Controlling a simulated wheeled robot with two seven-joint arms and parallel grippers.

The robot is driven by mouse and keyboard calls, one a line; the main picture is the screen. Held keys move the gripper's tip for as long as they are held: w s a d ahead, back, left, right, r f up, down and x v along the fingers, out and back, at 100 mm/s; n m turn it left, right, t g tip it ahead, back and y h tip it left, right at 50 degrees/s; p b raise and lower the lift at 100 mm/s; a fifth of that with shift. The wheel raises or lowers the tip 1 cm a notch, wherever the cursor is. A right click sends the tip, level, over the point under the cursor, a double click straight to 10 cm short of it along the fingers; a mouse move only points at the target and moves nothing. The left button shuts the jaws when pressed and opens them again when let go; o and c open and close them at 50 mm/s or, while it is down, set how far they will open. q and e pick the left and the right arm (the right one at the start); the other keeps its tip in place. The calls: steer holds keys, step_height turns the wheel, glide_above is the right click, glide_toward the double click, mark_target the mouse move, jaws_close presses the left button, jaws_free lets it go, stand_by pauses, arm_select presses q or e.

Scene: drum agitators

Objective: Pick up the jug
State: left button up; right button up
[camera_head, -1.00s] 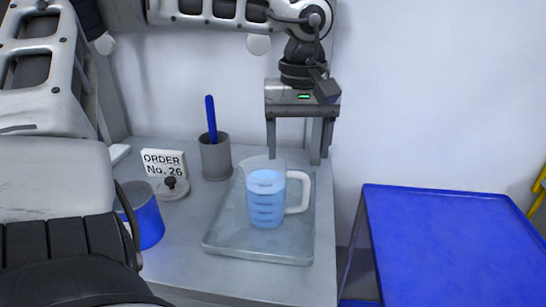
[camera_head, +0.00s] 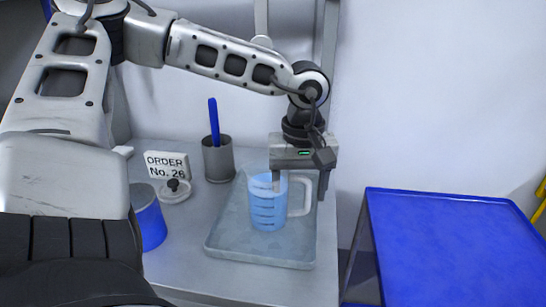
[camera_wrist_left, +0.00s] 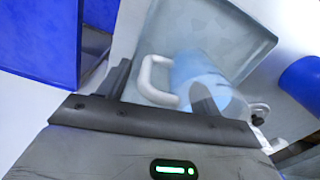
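The jug (camera_head: 268,208) is clear with a white handle (camera_head: 308,196) and holds blue liquid. It stands upright on a grey tray (camera_head: 225,245). My left gripper (camera_head: 299,188) is open above it, pointing down. One finger is over or inside the jug's rim and the other is beyond the handle. In the left wrist view the handle (camera_wrist_left: 146,78) lies between the two spread fingers, with the jug (camera_wrist_left: 205,72) behind one finger. I cannot tell whether the fingers touch the jug. My right gripper is not in view.
A grey cup (camera_head: 218,160) with a blue stick stands behind the tray. An order sign (camera_head: 166,160), a small knobbed disc (camera_head: 174,192) and a blue container (camera_head: 148,220) are on the left. A blue-topped surface (camera_head: 450,245) stands across a gap on the right.

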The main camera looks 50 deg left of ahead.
arm_select(q)
jaws_close()
steer(key=shift+r, duration=0.15)
